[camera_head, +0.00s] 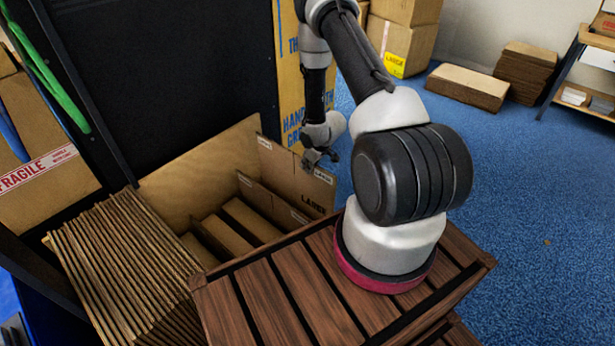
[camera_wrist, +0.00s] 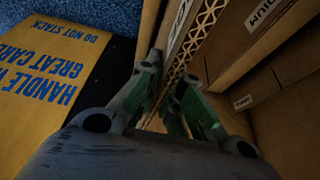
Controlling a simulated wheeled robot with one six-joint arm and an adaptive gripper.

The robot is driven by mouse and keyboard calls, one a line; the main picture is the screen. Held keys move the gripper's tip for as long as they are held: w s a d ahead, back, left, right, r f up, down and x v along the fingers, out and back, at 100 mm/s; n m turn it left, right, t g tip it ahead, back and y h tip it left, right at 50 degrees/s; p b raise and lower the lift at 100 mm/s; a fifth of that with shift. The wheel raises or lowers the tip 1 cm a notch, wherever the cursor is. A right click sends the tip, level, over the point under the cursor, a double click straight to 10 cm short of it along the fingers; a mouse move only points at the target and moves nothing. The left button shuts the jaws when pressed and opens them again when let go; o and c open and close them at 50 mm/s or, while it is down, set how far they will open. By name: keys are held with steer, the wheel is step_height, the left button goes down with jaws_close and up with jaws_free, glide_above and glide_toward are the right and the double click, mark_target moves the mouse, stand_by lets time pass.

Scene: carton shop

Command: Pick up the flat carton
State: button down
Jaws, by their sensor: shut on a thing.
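The flat carton (camera_head: 283,168) is a brown cardboard sheet with a small white label. It stands upright on edge among other cartons beside the dark rack. My gripper (camera_head: 321,159) is at its top edge near the right corner. In the wrist view, my gripper (camera_wrist: 166,85) has its green-padded fingers on either side of the flat carton (camera_wrist: 182,50), whose corrugated edge shows, and is shut on it. The carton's lower part is hidden behind the cartons in front.
Several flat cartons (camera_head: 125,265) stand packed at the left. More labelled cartons stand just in front of the held one. A yellow printed panel (camera_head: 289,90) is close behind my gripper. Blue floor (camera_head: 540,200) at right is mostly clear, with carton stacks (camera_head: 468,85) further back.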

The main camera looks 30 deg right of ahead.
step_height(320, 180, up, 50)
steer(key=shift+r, duration=0.2)
stand_by(1.5)
